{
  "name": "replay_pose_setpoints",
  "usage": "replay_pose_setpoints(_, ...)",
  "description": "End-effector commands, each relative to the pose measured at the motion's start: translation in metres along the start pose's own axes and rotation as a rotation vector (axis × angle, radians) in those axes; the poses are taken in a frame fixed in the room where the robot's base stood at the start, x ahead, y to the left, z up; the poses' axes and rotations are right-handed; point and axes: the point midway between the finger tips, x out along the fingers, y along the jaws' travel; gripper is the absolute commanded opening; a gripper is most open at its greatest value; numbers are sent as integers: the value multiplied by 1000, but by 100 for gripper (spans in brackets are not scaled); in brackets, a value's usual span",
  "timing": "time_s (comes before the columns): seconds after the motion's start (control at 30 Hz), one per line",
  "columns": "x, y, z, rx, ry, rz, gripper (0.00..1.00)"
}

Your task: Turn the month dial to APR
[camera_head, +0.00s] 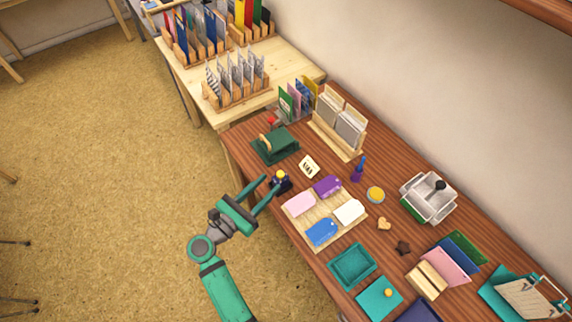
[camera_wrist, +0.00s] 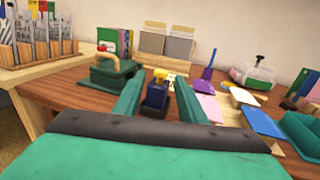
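The likely month dial stamp (camera_head: 281,182) is a small dark blue block with a yellow knob on top. It stands near the front edge of the brown table, left of the tag tray. In the wrist view the same stamp (camera_wrist: 157,93) sits between my two green fingers, farther out than their tips or near them. My gripper (camera_head: 271,187) is open, its fingers apart on either side of the stamp, and I see no clear contact. The month lettering is too small to read. A small white card (camera_head: 309,167) with dark print stands behind the stamp.
A wooden tray (camera_head: 325,246) with purple, pink, white and blue tags lies right of the stamp. A green stamp pad device (camera_head: 274,145) stands behind left. A purple stamp (camera_head: 358,170), a yellow round tin (camera_head: 376,194) and teal inkpads (camera_head: 352,266) are farther right.

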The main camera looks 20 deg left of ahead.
Motion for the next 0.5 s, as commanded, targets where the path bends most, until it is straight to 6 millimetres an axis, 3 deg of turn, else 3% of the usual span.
replay_pose_setpoints(0.5, 75, 4, 1, 2, 0, 7, 37)
